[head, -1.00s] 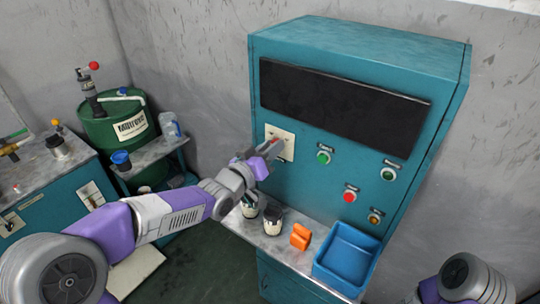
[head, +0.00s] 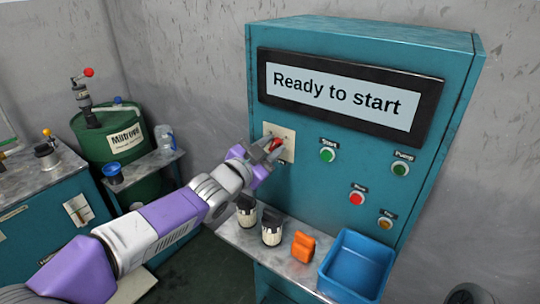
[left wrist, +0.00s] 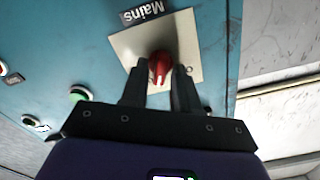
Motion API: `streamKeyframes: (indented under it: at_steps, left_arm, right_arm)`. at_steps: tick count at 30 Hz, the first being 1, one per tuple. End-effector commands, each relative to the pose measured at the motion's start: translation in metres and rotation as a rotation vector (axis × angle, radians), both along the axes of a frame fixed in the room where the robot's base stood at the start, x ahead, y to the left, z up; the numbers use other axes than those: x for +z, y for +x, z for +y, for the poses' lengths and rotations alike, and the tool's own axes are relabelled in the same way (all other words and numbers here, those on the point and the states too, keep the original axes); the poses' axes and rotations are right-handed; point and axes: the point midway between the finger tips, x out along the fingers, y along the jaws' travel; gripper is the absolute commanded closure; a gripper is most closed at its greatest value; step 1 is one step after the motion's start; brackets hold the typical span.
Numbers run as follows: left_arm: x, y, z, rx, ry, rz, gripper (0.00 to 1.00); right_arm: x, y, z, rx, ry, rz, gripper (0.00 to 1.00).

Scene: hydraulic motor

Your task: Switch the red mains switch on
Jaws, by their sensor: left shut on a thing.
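The red mains switch (head: 276,144) sits on a cream plate (head: 288,153) at the left of the teal cabinet's front. In the left wrist view the red knob (left wrist: 161,66) shows under the "Mains" label (left wrist: 142,11). My left gripper (head: 271,149) is at the plate, its two fingers (left wrist: 160,75) on either side of the knob and shut on it. The cabinet's display (head: 340,96) is lit and reads "Ready to start".
Green buttons (head: 327,155) (head: 400,169), a red button (head: 356,199) and an amber one (head: 385,223) are on the panel. Two dark-topped jars (head: 271,230), an orange block (head: 303,246) and a blue bin (head: 334,284) stand on the ledge below. A green drum (head: 100,139) stands at the left.

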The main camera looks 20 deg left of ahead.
Motion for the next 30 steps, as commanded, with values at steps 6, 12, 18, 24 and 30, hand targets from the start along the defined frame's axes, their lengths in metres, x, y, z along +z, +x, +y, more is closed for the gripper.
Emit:
streamKeyframes:
  at_steps: [6, 12, 18, 24, 30]
  left_arm:
    - [-0.003, 0.000, -0.001, 0.000, 0.149, -0.050, 1.00]
    - [-0.004, 0.000, 0.000, 0.001, 0.237, -0.080, 1.00]
    - [-0.003, 0.000, -0.001, 0.001, 0.281, -0.096, 1.00]
    - [-0.003, 0.000, -0.001, 0.001, 0.294, -0.101, 1.00]
    - [-0.003, 0.000, -0.001, 0.001, 0.293, -0.101, 1.00]
  right_arm:
    - [-0.013, 0.000, 0.000, 0.000, 0.000, 0.000, 1.00]
    - [-0.019, 0.000, 0.000, 0.000, 0.000, 0.000, 1.00]
    - [-0.021, 0.000, 0.000, 0.000, 0.000, 0.000, 1.00]
    - [-0.021, 0.000, 0.000, 0.000, 0.000, 0.000, 1.00]
    - [-0.021, 0.000, 0.000, 0.000, 0.000, 0.000, 1.00]
